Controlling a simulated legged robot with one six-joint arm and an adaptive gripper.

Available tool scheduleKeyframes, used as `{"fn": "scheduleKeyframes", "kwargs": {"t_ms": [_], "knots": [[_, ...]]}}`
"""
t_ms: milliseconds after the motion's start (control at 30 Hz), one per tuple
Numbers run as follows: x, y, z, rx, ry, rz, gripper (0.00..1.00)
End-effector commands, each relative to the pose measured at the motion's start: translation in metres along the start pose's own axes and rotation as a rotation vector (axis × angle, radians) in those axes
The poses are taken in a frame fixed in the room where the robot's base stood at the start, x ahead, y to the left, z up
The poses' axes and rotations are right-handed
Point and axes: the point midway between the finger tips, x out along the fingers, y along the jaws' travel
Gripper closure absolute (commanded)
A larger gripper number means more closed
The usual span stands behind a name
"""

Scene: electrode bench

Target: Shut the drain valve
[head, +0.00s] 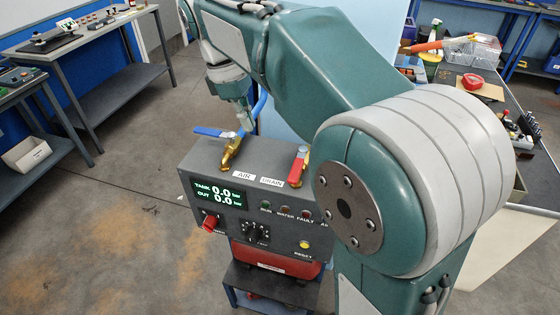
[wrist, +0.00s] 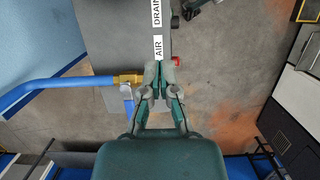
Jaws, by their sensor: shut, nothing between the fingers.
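The drain valve (head: 297,167) stands on top of the grey control box (head: 203,165), beside the DRAIN label (head: 271,182). It has a brass body and a red lever, which slants down toward the box front. The DRAIN label also shows at the top of the wrist view (wrist: 156,12); the valve is not clearly visible there. My gripper (head: 247,125) is shut and empty, left of the drain valve and apart from it, close to the blue-levered air valve (head: 229,150). In the wrist view my gripper's fingertips (wrist: 162,66) lie together just below the AIR label (wrist: 158,48).
A blue hose (wrist: 60,87) runs to the brass air fitting, left of my fingers. The box display (head: 217,193) reads TANK 0.0 and OUT 0.0 bar. A red knob (head: 210,223) sticks out in front. My arm passes behind and right of the box. Benches stand both sides.

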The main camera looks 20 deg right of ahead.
Motion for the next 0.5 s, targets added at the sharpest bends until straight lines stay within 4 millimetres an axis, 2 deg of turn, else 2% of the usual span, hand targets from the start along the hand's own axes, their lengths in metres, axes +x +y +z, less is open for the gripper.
{"fn": "scheduleKeyframes", "kwargs": {"t_ms": [500], "knots": [[0.091,-0.001,0.001,0.001,-0.003,-0.003,1.00]]}}
